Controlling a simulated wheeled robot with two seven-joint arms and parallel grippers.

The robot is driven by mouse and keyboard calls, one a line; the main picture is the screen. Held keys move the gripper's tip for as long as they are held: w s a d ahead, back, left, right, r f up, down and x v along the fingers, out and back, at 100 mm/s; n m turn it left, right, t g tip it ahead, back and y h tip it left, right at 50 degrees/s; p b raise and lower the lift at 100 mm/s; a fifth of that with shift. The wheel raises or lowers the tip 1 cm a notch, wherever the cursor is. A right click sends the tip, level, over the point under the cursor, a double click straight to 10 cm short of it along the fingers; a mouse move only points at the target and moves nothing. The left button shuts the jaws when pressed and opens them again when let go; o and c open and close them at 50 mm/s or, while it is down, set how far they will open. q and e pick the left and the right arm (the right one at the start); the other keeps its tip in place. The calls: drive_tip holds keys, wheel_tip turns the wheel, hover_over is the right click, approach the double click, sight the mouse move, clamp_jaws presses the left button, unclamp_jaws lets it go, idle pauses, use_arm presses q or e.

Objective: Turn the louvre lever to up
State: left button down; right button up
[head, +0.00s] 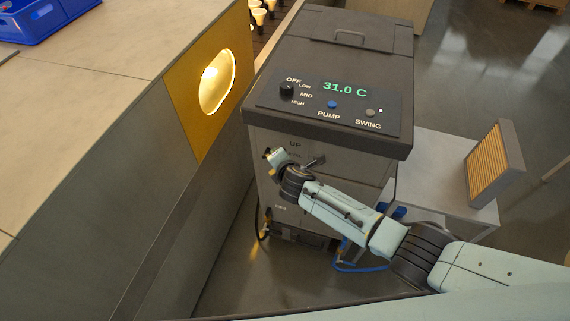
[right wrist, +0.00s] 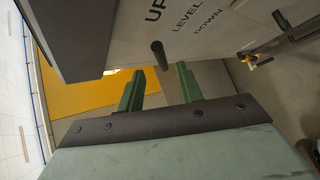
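The louvre lever (right wrist: 160,56) shows in the right wrist view as a short dark rod on the grey cooler's front panel, beside the UP, LEVEL and DOWN labels. Which label it lines up with I cannot tell. My right gripper (right wrist: 158,80) has its two green fingers apart, one on either side of the lever in the picture. They do not close on it, and contact is not clear. In the head view my right gripper (head: 270,154) is at the cooler's front, just left of the UP label, and I cannot make out the lever there. My left gripper is not in view.
The cooler (head: 345,60) has a dark top with knob, buttons and a 31.0 C display. A bench with a yellow panel (head: 185,100) stands close on the left. A side table (head: 440,165) holds a slatted filter (head: 495,165). A blue crate (head: 40,15) is at top left.

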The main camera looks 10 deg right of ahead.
drive_tip(key=v, duration=0.6)
drive_tip(key=shift+s, duration=0.15)
idle(0.5)
drive_tip(key=s+d+f+m+g+b, duration=0.25)
drive_tip(key=s+d+f, duration=0.2)
drive_tip(key=f, duration=0.55)
drive_tip(key=s+d+f+m+g+h+b, duration=0.1)
drive_tip(key=s+d+f+m+b, duration=0.4)
drive_tip(key=f, duration=0.6)
drive_tip(key=s+d+f+m+g+b, duration=0.1)
drive_tip(key=s+f+m+g+b, duration=0.15)
drive_tip(key=s+f, duration=0.55)
drive_tip(key=s+d+f+m+g+b, duration=0.1)
drive_tip(key=s+d+f+m+b, duration=0.1)
drive_tip(key=s+f, duration=0.5)
drive_tip(key=s+d+f+m+g+b, duration=0.1)
drive_tip(key=s+d+f+m+b, duration=0.2)
drive_tip(key=s, duration=1)
drive_tip(key=s+d+f+m+g+b, duration=0.2)
drive_tip(key=s+d+f+m, duration=0.2)
drive_tip(key=s+f+m, duration=0.3)
drive_tip(key=s+f, duration=0.3)
drive_tip(key=f, duration=0.2)
drive_tip(key=shift+m+h, duration=0.3)
drive_tip(key=shift+h, duration=0.1)
drive_tip(key=shift+c, duration=0.4)
